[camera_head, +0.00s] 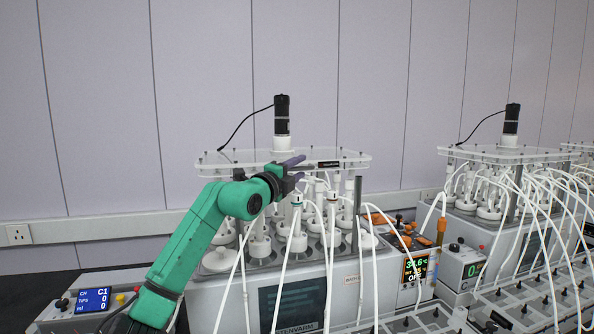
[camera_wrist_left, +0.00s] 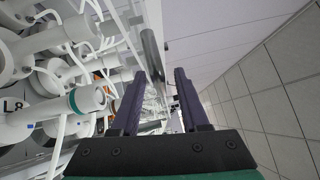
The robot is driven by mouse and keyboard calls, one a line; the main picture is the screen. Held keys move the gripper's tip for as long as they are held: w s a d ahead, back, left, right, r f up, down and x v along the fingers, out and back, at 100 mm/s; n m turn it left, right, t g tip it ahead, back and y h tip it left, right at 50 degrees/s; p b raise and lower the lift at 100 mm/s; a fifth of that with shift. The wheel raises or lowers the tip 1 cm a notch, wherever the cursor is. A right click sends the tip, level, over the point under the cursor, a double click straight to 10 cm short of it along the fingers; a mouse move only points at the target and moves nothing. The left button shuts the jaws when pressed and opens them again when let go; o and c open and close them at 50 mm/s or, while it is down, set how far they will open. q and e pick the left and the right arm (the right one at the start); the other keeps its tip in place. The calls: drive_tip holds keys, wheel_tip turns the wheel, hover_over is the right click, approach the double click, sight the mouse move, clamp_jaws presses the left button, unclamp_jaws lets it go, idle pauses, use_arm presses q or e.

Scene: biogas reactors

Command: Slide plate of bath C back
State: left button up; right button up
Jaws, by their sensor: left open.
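A clear plate (camera_head: 345,158) with a black motor (camera_head: 282,118) on a white mount lies over the bath (camera_head: 300,300) in the middle. I take it as bath C's, but no bath letter is legible. My left gripper (camera_head: 297,168) is at the plate's front edge, its purple fingers pointing right. In the left wrist view the fingers (camera_wrist_left: 160,78) are apart, with no object clearly held. A grey rod (camera_wrist_left: 151,55) and white frame edges show beyond them; I cannot tell whether the plate edge is between them. My right gripper is not in view.
White bottles with tubes (camera_head: 298,240) crowd under the plate, and several hoses hang in front. A second bath with its own plate (camera_head: 480,154) stands at right. A control box (camera_head: 95,300) showing C1 sits at left. The wall (camera_head: 200,80) is behind.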

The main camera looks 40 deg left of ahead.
use_arm(q)
drive_tip(key=shift+s+f, duration=0.1)
drive_tip(key=shift+f, duration=0.05)
drive_tip(key=b+v, duration=1.2)
drive_tip(key=v, duration=0.2)
drive_tip(key=shift+s, duration=0.15)
